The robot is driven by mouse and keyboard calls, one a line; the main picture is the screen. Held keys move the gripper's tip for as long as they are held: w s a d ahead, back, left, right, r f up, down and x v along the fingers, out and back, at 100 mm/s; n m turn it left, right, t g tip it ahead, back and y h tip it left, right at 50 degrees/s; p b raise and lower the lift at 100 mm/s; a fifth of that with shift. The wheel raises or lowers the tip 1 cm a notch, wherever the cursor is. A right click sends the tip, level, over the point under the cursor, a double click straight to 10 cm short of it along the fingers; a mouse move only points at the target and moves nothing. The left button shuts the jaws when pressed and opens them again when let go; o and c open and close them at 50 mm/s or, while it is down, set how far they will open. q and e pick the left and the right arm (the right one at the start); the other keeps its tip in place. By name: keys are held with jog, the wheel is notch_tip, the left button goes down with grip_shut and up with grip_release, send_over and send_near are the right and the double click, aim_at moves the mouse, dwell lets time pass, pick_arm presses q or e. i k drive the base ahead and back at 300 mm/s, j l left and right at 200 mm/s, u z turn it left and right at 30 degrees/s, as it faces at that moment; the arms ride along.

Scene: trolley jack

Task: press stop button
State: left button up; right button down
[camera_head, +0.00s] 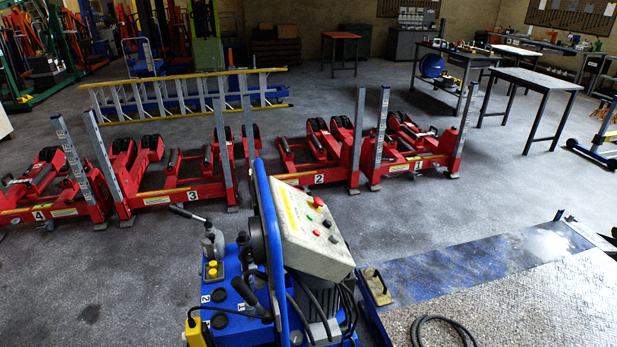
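A beige control box (306,252) sits tilted on top of a blue hydraulic power unit (236,325) at the bottom centre. A raised red button (318,202) is near the upper part of its panel. A smaller red button (317,233) sits lower, with dark knobs (331,232) beside it. Labels on the buttons are too small to read, so I cannot tell which one is marked stop. Neither of my grippers is in view, and nothing touches the panel.
A blue tubular handle (267,240) rises along the panel's left side. A metal-topped platform (520,300) with a black hose (443,328) lies at the right. Numbered red trolley jacks (320,160) stand behind. Grey floor between the jacks and platform is clear.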

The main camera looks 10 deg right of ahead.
aim_at(317, 202)
jog(key=i+l+u, duration=0.1)
jog(key=i, duration=0.3)
jog(key=i+l, duration=0.25)
jog(key=i, duration=0.2)
jog(key=u, duration=0.05)
